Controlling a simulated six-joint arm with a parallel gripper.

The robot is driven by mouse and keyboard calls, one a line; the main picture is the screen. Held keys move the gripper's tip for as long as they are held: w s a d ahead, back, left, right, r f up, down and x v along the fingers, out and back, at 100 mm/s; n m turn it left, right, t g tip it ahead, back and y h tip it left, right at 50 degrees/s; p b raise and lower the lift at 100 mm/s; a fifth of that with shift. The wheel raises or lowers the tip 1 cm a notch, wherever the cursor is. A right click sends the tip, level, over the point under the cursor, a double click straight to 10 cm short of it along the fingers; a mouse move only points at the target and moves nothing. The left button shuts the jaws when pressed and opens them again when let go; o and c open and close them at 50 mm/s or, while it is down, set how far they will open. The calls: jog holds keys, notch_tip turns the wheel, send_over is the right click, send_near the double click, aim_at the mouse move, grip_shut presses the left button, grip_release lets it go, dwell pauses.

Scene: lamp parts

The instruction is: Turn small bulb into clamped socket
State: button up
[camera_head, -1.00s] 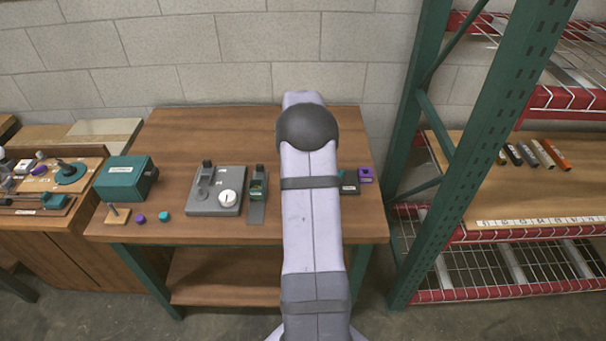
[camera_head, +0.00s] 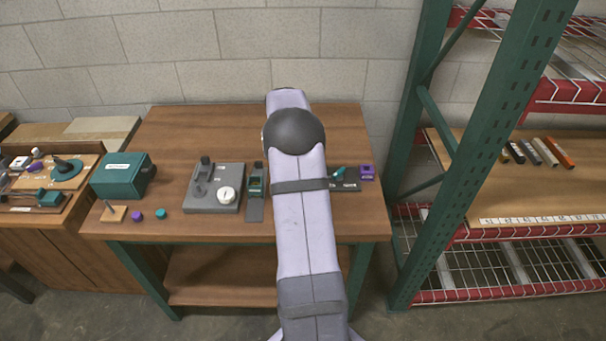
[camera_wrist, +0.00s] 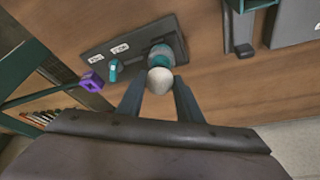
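A small whitish bulb (camera_wrist: 160,82) shows in the wrist view between the two fingertips of my gripper (camera_wrist: 160,90). The fingers lie close against both its sides. Right beyond the bulb is a teal round socket (camera_wrist: 160,54) on a dark fixture plate (camera_wrist: 135,48). The bulb overlaps the socket in the picture, so how deep it sits in it is hidden. A teal lever (camera_wrist: 113,70) stands on the plate beside two white labels. In the head view my arm hides the gripper, bulb and socket; only the plate's right end (camera_head: 350,186) and the lever (camera_head: 338,172) show.
A purple block (camera_head: 367,172) stands right of the plate. Left of my arm are a narrow dark fixture (camera_head: 255,205) and a grey station with a white dial (camera_head: 227,196). A teal box (camera_head: 121,176) stands farther left. A green rack post (camera_head: 440,150) rises to the right.

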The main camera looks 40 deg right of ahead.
jog(key=o, duration=0.4)
jog(key=shift+w+b+v, duration=0.4)
jog(key=shift+b+v, duration=0.65)
jog(key=shift+v, duration=2.65)
jog(key=s+a+f+n+y, duration=0.1)
jog(key=s+a+n, duration=0.15)
jog(key=a, duration=0.75)
jog(key=s+a+f+n+y, duration=0.1)
jog(key=a+n, duration=0.3)
jog(key=a, duration=0.7)
jog(key=shift+s+a+f+n+g+y+p, duration=0.3)
jog(key=shift+s+a+f+n, duration=0.85)
jog(key=shift+s+a, duration=1.8)
jog(key=shift+s+a+f+n+g+y, duration=0.1)
jog(key=shift+s+a+f+n+y, duration=0.45)
jog(key=shift+s+a+n, duration=1.8)
jog(key=shift+s+a+f+n+g+y+p, duration=0.2)
jog(key=shift+s+a+f+n, duration=0.7)
jog(key=shift+s+a, duration=2.65)
jog(key=shift+s+d+f, duration=0.1)
jog(key=shift+d, duration=0.05)
